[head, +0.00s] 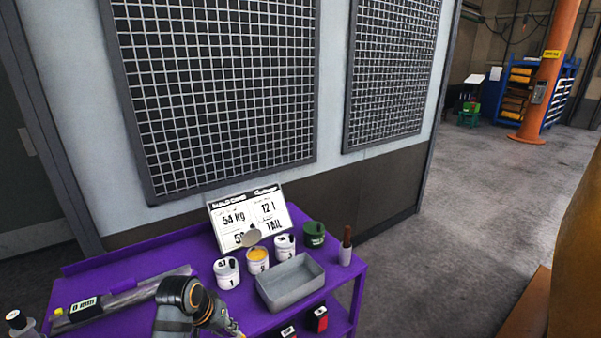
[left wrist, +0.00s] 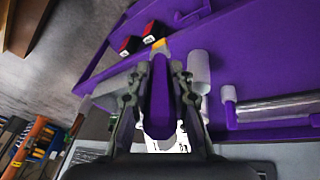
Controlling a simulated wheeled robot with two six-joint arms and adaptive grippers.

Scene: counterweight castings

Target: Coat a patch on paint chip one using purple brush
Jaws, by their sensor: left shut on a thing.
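My left gripper (head: 232,329) is at the bottom edge of the head view, low over the front of the purple cart. In the left wrist view its fingers (left wrist: 160,85) are shut on a long purple thing, which looks like the purple brush (left wrist: 158,100). Its far end (left wrist: 159,45) is yellow-orange. In the head view the brush is not clearly visible. An open can of yellow paint (head: 258,258) stands on the cart between two white cans (head: 227,272) (head: 285,247); the nearer one is marked 1. I cannot make out a paint chip for certain. My right gripper is not in view.
A grey tray (head: 291,284), a green can (head: 314,233) and a white holder with a brown handle (head: 346,249) stand on the cart's right side. A sign (head: 271,211) stands behind the cans. Red-and-black boxes (head: 320,318) sit on the lower shelf. A grey roll (head: 150,290) lies left.

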